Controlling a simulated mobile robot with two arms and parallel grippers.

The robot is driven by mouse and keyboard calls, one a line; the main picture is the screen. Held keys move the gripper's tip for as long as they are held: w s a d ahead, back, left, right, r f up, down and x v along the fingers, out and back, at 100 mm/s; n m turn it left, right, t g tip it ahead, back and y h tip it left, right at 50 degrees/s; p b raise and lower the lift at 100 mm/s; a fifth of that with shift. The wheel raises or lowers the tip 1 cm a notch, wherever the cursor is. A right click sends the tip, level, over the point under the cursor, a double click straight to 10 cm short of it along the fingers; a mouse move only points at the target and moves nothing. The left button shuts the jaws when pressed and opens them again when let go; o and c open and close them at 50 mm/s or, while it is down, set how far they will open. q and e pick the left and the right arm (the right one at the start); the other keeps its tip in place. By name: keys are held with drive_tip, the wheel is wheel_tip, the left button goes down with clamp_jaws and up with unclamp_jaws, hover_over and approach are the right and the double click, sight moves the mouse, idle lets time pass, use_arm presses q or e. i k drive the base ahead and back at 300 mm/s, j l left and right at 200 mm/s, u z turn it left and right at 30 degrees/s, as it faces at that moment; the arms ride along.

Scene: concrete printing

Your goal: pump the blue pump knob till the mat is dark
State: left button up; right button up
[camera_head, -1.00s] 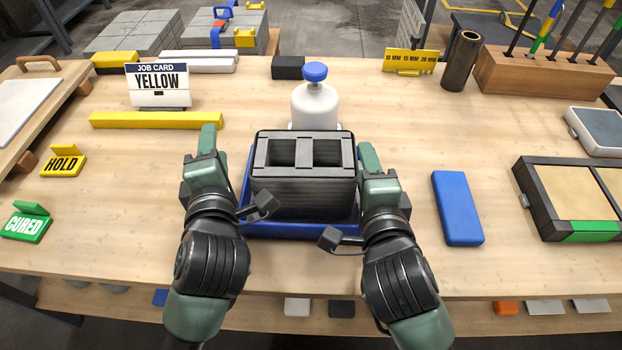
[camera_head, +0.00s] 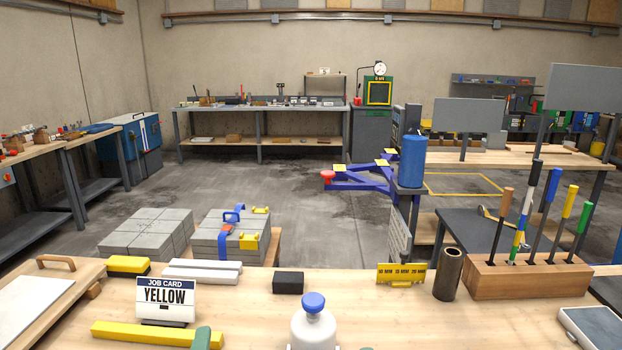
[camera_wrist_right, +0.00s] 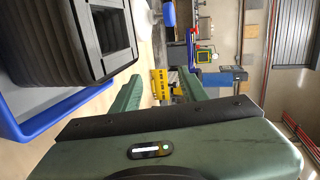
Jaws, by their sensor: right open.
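The blue pump knob (camera_head: 313,302) tops a white bottle (camera_head: 313,332) at the bottom edge of the head view. Both also show at the top of the right wrist view, the knob (camera_wrist_right: 168,13) at the side of the bottle (camera_wrist_right: 143,17). A black block with openings (camera_wrist_right: 70,40) is in a blue tray (camera_wrist_right: 60,118) in that view. My right gripper (camera_wrist_right: 160,76) is open and empty beside the tray and block. No mat can be made out; the block covers the tray's middle.
A yellow bar (camera_head: 155,335) and a job card reading YELLOW (camera_head: 165,299) are left of the bottle. A black block (camera_head: 288,282), a yellow gauge (camera_head: 400,274), a dark cylinder (camera_head: 448,274) and a wooden tool rack (camera_head: 530,276) stand along the back edge.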

sight(313, 302)
drive_tip(key=k, duration=1)
